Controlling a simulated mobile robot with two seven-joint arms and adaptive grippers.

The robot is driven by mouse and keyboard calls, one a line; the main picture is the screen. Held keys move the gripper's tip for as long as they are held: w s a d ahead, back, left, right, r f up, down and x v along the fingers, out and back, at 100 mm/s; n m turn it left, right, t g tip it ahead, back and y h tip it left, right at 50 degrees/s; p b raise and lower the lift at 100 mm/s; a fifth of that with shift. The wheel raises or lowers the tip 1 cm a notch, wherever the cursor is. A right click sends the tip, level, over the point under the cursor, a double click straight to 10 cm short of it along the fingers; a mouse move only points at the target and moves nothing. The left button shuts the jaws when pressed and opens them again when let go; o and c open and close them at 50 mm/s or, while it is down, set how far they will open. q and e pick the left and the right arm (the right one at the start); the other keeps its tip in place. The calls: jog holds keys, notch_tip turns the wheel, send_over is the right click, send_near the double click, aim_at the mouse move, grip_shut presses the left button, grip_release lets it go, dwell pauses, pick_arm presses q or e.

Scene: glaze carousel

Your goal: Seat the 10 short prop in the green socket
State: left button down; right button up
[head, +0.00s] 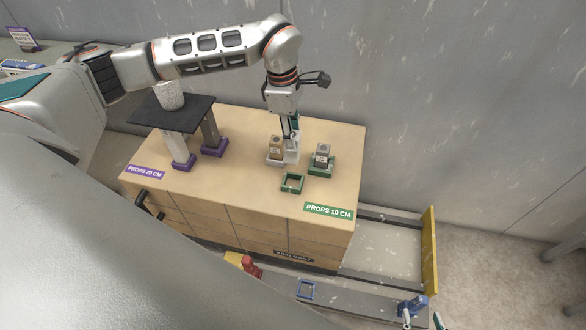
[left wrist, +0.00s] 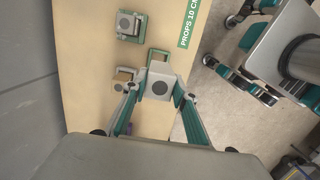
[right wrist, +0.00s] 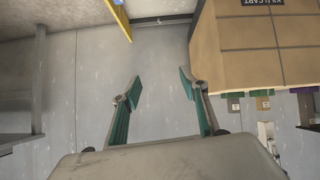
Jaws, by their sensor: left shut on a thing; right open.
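My left gripper (head: 290,138) is shut on a light grey square-topped prop (left wrist: 160,85), above the cart top. A grey prop (head: 322,152) stands in another green socket (head: 321,172). My right gripper (right wrist: 155,88) is open and empty.
The wooden cart (head: 230,190) carries a black shelf (head: 172,111) on purple-footed props at left, with a white cylinder (head: 169,95) on it. A yellow bar (head: 430,250) stands at right.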

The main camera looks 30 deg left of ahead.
pick_arm(q)
notch_tip(320, 180, down, 13)
jog(key=shift+r+b, duration=0.2)
jog(key=shift+b, duration=0.35)
jog(key=shift+f, duration=0.2)
jog(key=c, duration=1.6)
grip_release()
jog(key=shift+c, duration=0.2)
